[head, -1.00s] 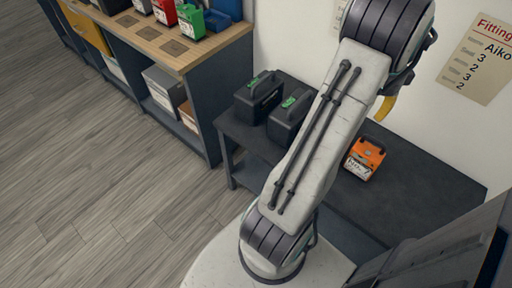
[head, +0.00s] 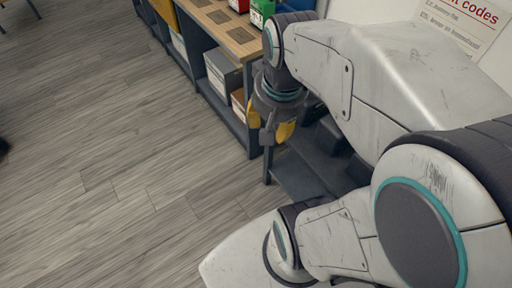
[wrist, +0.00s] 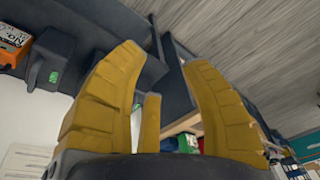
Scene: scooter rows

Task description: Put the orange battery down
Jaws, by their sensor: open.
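The orange battery (wrist: 14,45) shows at the left edge of the wrist view, partly cut off. It sits on the dark low bench (wrist: 75,22), beside a black battery (wrist: 50,60). In the head view my arm hides the orange battery. My gripper (wrist: 165,62) has its yellow fingers spread wide, with nothing between them. In the head view my gripper (head: 277,128) hangs near the left end of the dark bench (head: 298,178), apart from the orange battery.
A wooden-topped shelf unit (head: 236,42) stands along the wall, with red and green batteries on top and boxes (head: 222,75) below. A paper notice (head: 455,22) hangs on the wall. The grey plank floor (head: 100,150) at left is largely clear.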

